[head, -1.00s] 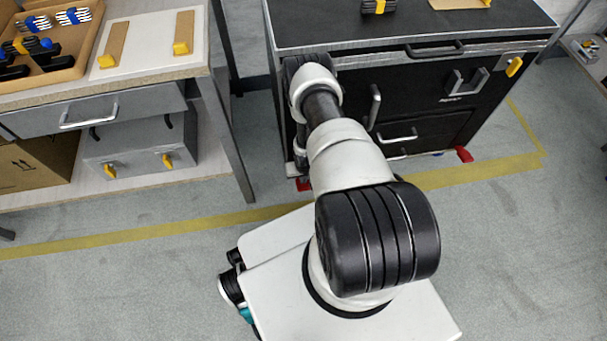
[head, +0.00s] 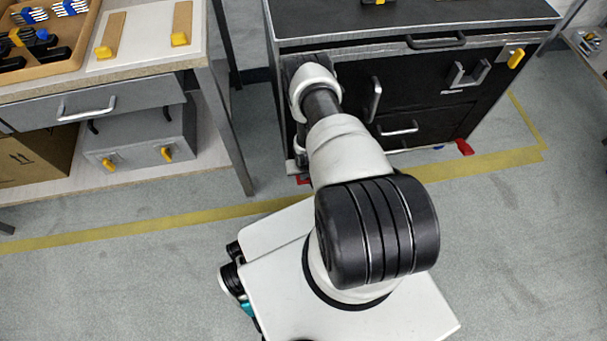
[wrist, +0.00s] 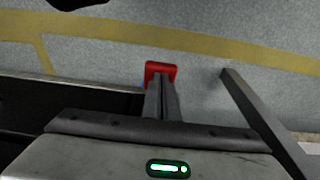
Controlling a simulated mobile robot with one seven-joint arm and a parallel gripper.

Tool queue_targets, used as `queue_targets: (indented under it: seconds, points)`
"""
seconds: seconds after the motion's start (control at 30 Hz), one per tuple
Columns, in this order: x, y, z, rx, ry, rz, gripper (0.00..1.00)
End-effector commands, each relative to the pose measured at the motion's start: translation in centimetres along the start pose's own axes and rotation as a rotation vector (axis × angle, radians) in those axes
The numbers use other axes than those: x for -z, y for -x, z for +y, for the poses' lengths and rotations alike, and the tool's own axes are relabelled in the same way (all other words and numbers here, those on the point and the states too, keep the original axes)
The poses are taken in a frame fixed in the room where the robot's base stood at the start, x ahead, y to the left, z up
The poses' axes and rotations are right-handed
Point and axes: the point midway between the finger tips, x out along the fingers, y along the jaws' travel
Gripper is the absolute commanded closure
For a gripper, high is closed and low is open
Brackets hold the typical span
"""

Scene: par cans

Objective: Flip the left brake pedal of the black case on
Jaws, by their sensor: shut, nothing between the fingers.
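The black case (head: 420,85) stands at the upper right of the head view. Its left brake pedal (head: 303,180) is a small red piece low at the front left corner, mostly hidden by my arm. The pedal (wrist: 161,68) also shows in the wrist view as a red plate just beyond the fingertips. My gripper (wrist: 160,82) is shut and empty, its fingers overlapping the pedal in the picture. I cannot tell whether they touch it. The right brake pedal (head: 464,147) is red, at the case's lower right corner.
A workbench (head: 150,65) with a grey drawer and a tray of parts stands at the left. Its grey leg (head: 233,135) is close to the case's left side. A yellow floor line (head: 130,230) crosses the open floor in front.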

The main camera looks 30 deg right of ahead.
Motion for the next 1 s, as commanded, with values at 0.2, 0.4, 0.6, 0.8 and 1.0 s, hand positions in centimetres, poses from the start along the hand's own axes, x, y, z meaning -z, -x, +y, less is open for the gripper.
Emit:
queue_targets:
  seconds: [0.2, 0.4, 0.6, 0.8, 1.0]
  points:
    - [-0.6, -0.4, 0.0, 0.0, 0.001, -0.004, 1.0]
    - [-1.4, -1.2, 0.0, 0.0, 0.001, -0.006, 1.0]
    - [-2.2, -2.4, 0.0, 0.0, -0.001, -0.005, 1.0]
    - [-2.7, -3.5, 0.0, 0.0, 0.0, -0.003, 1.0]
    - [-2.9, -4.1, 0.0, 0.0, 0.0, -0.002, 1.0]
